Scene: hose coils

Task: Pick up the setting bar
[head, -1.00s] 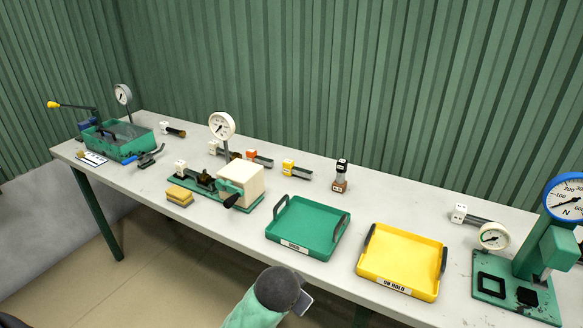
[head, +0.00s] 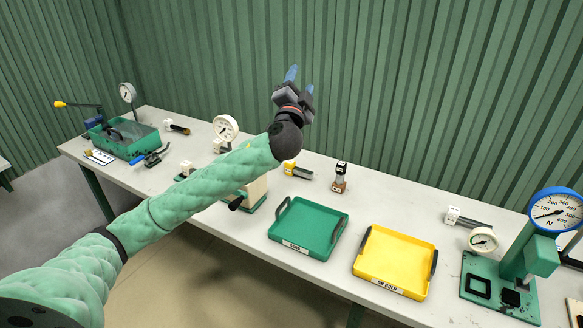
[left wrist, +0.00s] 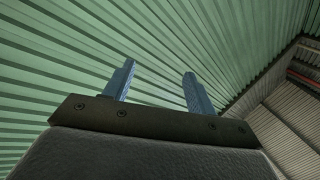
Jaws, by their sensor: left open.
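I cannot tell for certain which piece is the setting bar. Several short bars with block heads lie on the bench: one with a yellow head (head: 290,168), one with a white head (head: 452,214) at the right, and one with a white head (head: 169,124) at the back left. My left gripper (head: 300,80) is raised above the bench, in front of the green wall, fingers pointing up. It is open and empty. In the left wrist view its two blue fingers (left wrist: 159,68) stand apart, with only wall behind. My left arm hides the orange-headed bar. My right gripper is out of view.
A green tray (head: 276,235) and a yellow tray (head: 362,268) sit at the bench front. A small upright brown-based piece (head: 340,184) stands behind them. A force gauge stand (head: 540,255) is at right, a green tank (head: 145,141) at left. Bare bench (head: 400,205) lies behind the trays.

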